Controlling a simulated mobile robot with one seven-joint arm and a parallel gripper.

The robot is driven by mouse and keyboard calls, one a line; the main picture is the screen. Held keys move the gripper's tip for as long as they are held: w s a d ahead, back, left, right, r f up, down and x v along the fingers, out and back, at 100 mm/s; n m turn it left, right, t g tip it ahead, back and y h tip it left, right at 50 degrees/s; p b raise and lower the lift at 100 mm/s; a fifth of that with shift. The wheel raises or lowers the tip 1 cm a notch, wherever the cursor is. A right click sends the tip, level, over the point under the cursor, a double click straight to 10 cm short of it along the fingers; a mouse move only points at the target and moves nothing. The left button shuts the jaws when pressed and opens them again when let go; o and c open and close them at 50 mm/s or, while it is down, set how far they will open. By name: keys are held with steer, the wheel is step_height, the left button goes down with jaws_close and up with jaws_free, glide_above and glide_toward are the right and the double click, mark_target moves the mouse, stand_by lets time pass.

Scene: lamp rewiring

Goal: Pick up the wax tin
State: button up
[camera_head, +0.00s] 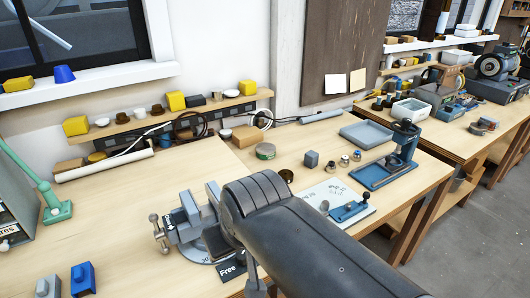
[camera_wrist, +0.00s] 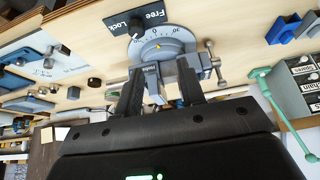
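A low round tin with a green side and a tan top (camera_head: 266,151) stands on the bench, left of a grey block; it looks like the wax tin, but I cannot read a label. My gripper (camera_wrist: 160,95) shows in the wrist view with its two dark fingers apart and nothing held between them. The grey vise (camera_wrist: 160,65) shows beyond the fingers. In the head view my dark arm hides most of the gripper, which is near the vise (camera_head: 190,222) and well short of the tin. I cannot clearly pick out the tin in the wrist view.
A grey block (camera_head: 311,159), small round parts and a blue press (camera_head: 398,150) stand right of the tin. A grey tray (camera_head: 366,134) lies behind them. A brown bowl-like piece (camera_head: 286,175) is in front of the tin. The bench left of the vise is mostly clear.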

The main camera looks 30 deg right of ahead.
stand_by(0.3)
steer(key=o, duration=1.4)
